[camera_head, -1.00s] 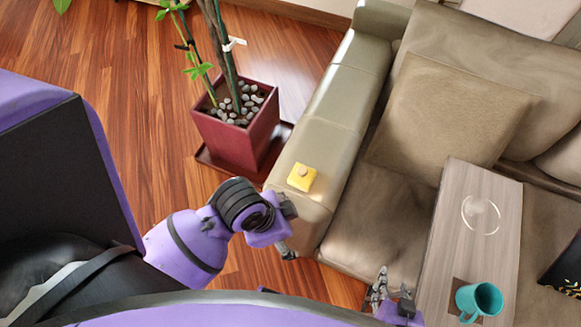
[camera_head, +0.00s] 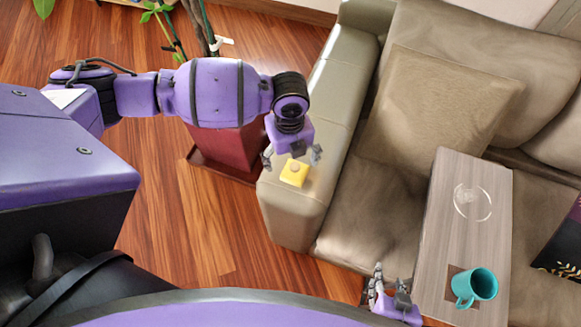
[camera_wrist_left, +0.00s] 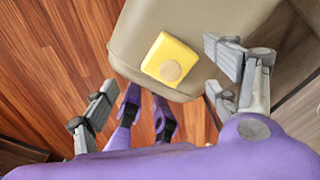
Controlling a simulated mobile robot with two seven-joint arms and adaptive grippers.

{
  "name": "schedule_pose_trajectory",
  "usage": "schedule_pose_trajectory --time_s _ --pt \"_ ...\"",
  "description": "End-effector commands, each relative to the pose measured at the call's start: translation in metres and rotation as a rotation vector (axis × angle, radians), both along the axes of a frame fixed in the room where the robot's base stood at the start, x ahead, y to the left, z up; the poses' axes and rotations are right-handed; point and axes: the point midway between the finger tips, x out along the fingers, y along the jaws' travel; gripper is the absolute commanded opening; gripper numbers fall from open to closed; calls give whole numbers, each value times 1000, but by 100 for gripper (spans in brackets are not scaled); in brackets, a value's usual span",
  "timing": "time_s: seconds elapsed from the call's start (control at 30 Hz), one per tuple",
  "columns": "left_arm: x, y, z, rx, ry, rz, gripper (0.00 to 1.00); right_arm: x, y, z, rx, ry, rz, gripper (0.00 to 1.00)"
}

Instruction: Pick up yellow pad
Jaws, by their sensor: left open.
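The yellow pad (camera_head: 294,173), a small square block with a round tan spot on it, lies on the sofa's left armrest. It also shows in the left wrist view (camera_wrist_left: 166,52), near the armrest's edge. My left gripper (camera_head: 292,157) is open and empty, with its fingers spread over the far side of the pad. In the left wrist view the pad lies between the two spread fingers (camera_wrist_left: 160,74), and neither finger visibly touches it. My right gripper (camera_head: 388,286) is low in the head view, left of the wooden board; its finger gap is unclear.
The armrest (camera_head: 295,213) is bare around the pad. A red plant pot (camera_head: 228,150) stands on the floor just left of it, partly behind my left arm. A wooden board (camera_head: 455,220) with a teal mug (camera_head: 478,284) lies on the sofa at right. A cushion (camera_head: 440,110) is behind.

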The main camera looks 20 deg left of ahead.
Motion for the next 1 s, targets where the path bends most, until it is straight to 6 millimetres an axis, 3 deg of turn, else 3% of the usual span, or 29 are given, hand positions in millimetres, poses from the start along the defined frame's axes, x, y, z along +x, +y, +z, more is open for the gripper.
schedule_pose_trajectory --time_s 0.4,0.7,1.0 --pt "-5 -7 -56 -1 0 3 81 -7 -1 0 0 9 -4 40" --pt "-4 -7 -62 -2 -2 2 81 -11 -1 -2 0 18 -5 40" --pt "-4 -7 -62 -2 -2 2 44 -7 0 -1 1 12 -3 40"
